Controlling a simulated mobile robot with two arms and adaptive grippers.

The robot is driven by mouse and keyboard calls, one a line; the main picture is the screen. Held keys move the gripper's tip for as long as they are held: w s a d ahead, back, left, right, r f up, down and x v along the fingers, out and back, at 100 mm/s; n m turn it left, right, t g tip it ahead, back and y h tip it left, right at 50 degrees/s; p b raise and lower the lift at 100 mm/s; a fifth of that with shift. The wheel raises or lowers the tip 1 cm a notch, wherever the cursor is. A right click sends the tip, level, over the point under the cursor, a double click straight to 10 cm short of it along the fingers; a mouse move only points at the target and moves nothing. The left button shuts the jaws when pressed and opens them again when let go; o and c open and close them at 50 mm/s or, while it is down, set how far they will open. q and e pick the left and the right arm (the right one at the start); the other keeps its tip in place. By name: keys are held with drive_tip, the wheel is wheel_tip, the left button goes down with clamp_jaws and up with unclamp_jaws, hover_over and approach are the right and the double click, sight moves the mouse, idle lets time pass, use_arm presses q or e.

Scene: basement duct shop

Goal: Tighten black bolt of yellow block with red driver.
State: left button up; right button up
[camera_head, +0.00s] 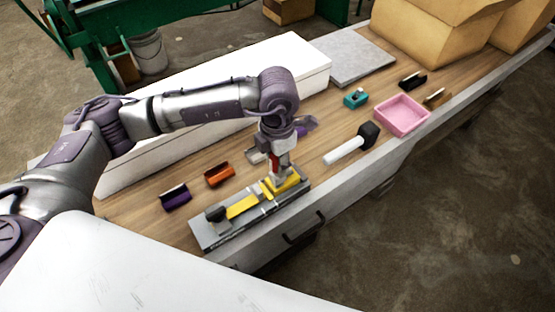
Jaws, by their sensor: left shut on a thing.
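My left gripper (282,167) points down over the right end of a grey fixture plate (260,216) at the bench's front edge. It is shut on the red driver (274,162), of which only a small red part shows beside the fingers. A yellow block (291,186) sits on the plate directly below the gripper. A flat yellow piece (242,206) lies to its left on the same plate. The black bolt and the driver's tip are hidden or too small to tell, so I cannot tell whether they touch. My right gripper is not in view.
A black-headed mallet (347,145) and a pink tray (402,116) lie to the right. Orange (219,174) and purple (176,197) holders stand left of the plate. A teal block (356,98) stands farther back. A long white box (230,105) and cardboard boxes (430,35) fill the rear.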

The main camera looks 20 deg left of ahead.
use_arm(q)
drive_tip(key=shift+b, duration=0.3)
idle(0.4)
drive_tip(key=shift+f+b, duration=0.9)
drive_tip(key=shift+b, duration=0.1)
idle(0.6)
idle(0.4)
drive_tip(key=shift+b, duration=0.3)
drive_tip(key=shift+m+b, duration=1.25)
drive_tip(key=shift+m, duration=0.35)
